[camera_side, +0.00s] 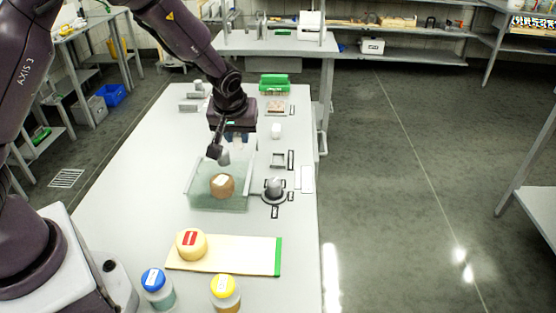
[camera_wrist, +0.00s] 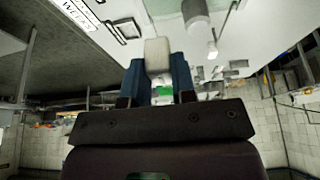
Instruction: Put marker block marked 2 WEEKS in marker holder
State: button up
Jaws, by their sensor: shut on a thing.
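My gripper (camera_side: 238,140) is over the far end of the clear bath, above the table. In the wrist view my gripper (camera_wrist: 158,75) has its blue fingers shut on a pale block (camera_wrist: 157,54). No marking on this block can be read, so I cannot tell if it says 2 WEEKS. In the side view the held block is hidden or too small to make out. A small square grey frame (camera_side: 278,160), which looks like the marker holder, lies on the table right of the bath. A dark-edged frame (camera_wrist: 126,30) shows left of the block in the wrist view.
The clear bath (camera_side: 190,190) holds a brown cheese wheel (camera_side: 222,186). A white block (camera_side: 276,130) stands behind the frame, and a round grey piece (camera_side: 274,189) in front. A yellow wheel (camera_side: 191,244) sits on a board (camera_side: 250,256). Two capped jars stand in front.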

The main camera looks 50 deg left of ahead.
jog(key=w+f, duration=0.3)
jog(key=w, duration=0.1)
jog(key=w+a+f, duration=0.1)
jog(key=w+f, duration=0.2)
jog(key=w, duration=0.1)
jog(key=w+a+f, duration=0.1)
jog(key=w+f, duration=0.2)
jog(key=w, duration=0.2)
jog(key=shift+f, duration=0.2)
jog(key=shift+w+f, duration=0.3)
jog(key=shift+f, duration=1.45)
jog(key=shift+f, duration=0.1)
jog(key=o, duration=0.9)
